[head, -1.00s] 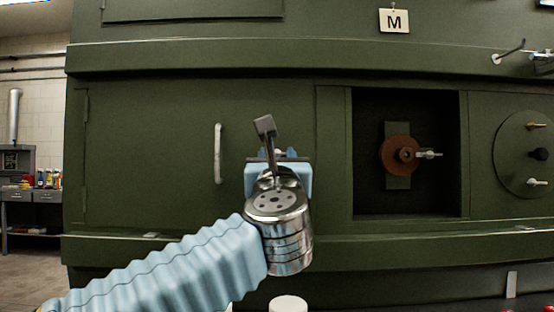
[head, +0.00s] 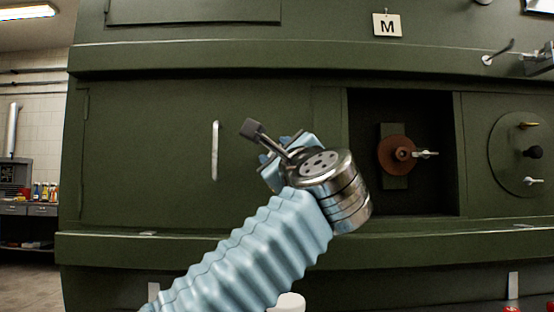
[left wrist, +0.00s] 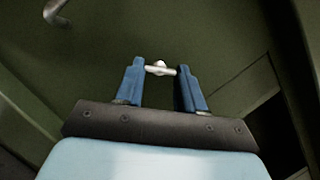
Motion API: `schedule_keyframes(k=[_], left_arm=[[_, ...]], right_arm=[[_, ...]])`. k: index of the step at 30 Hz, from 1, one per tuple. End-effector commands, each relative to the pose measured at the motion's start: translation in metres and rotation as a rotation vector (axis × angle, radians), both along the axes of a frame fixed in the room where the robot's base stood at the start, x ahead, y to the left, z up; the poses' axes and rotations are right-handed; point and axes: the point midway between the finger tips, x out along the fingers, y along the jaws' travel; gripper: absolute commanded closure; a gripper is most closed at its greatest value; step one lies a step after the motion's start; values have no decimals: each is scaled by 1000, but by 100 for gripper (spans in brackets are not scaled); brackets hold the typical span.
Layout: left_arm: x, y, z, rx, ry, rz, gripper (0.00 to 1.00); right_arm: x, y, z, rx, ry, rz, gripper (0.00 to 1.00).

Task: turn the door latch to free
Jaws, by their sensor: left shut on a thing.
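The green door (head: 150,150) stands closed in the head view, with a pale vertical handle (head: 215,150) on it. My left gripper (head: 284,150) is at the door's right side, tilted, and hides the latch in the head view. In the left wrist view, the small silver latch (left wrist: 160,69) sits between the two blue fingers of my left gripper (left wrist: 160,80), which is shut on it. The latch lies across the gap between the fingers. The door's handle shows at the top left of the wrist view (left wrist: 56,12). My right gripper is not in view.
Right of the door, an open recess (head: 365,190) holds a red-brown disc (head: 396,154) with a small lever. A round plate with several knobs (head: 515,153) is farther right. A ledge (head: 180,245) runs below the door. An M sign (head: 387,25) hangs above.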

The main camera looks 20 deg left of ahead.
Motion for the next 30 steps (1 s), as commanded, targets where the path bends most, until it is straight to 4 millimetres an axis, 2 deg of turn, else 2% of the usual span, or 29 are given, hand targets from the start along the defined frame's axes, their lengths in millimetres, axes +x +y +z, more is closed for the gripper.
schedule_keyframes(k=[18,30], left_arm=[[1,-3,7,-546,-154,2,92],[1,-2,7,-764,-218,2,92]], right_arm=[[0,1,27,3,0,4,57],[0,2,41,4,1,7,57]])
